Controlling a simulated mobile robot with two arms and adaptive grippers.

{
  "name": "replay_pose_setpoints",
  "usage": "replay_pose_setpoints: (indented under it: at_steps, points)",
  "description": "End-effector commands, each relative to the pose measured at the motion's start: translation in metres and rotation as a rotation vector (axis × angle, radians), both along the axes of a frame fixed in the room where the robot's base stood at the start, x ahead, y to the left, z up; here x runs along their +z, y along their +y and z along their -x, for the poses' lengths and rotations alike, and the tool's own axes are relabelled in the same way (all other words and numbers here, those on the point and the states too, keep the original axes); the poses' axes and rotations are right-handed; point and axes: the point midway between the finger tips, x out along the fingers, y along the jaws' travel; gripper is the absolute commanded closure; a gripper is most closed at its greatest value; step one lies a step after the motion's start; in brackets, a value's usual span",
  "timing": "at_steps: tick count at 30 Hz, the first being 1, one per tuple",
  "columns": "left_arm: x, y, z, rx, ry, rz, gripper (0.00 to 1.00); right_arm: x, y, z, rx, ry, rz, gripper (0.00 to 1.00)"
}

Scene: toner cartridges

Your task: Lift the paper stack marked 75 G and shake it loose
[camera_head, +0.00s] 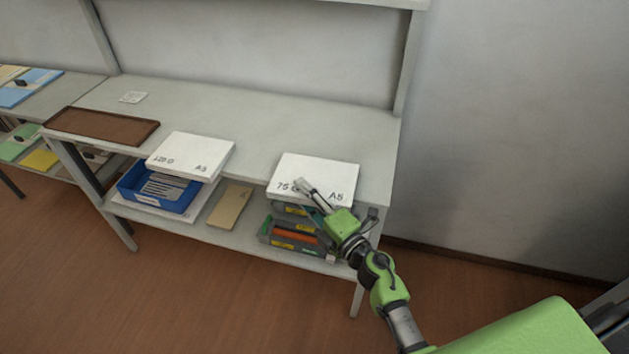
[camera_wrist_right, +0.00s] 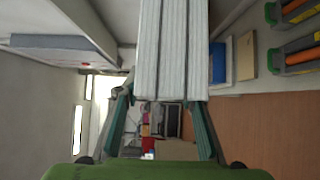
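The white paper stack marked 75 G and A5 (camera_head: 318,172) lies flat on the shelf's top board, near its right front corner. My right gripper (camera_head: 303,195) is at its front edge, near the 75 G marking, and covers part of the front face. In the right wrist view the ridged side of the stack (camera_wrist_right: 172,50) rises just beyond the fingers (camera_wrist_right: 160,102). The fingers are spread wide, one toward each side of that edge. I cannot tell whether they touch it. My left gripper is out of view.
A second white stack marked 120 G (camera_head: 191,155) and a brown tray (camera_head: 103,126) lie to the left on the same board. Below are a blue bin (camera_head: 158,196), a tan box (camera_head: 230,206) and toner cartridges (camera_head: 290,238). The board behind the stacks is mostly clear.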

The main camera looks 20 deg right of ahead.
Motion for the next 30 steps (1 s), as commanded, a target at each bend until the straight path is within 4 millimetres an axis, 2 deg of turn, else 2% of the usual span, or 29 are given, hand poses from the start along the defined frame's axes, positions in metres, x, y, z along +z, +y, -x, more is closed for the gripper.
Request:
replay_pose_setpoints:
  at_steps: [7,11,12,23,30]
  points:
    - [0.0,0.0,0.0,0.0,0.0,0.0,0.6,0.0,0.001,-0.002,0.0,0.0,-0.001,0.64]
    - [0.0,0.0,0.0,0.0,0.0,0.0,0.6,0.0,0.0,-0.002,0.0,0.0,0.0,0.98]
    - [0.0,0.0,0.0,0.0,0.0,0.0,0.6,0.0,0.0,-0.001,0.0,0.0,0.0,1.0]
    - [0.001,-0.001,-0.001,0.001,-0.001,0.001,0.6,0.004,0.0,-0.002,0.0,-0.004,0.0,1.0]
    - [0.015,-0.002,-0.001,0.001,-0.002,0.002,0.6,0.024,0.0,-0.002,0.001,-0.005,0.004,1.0]
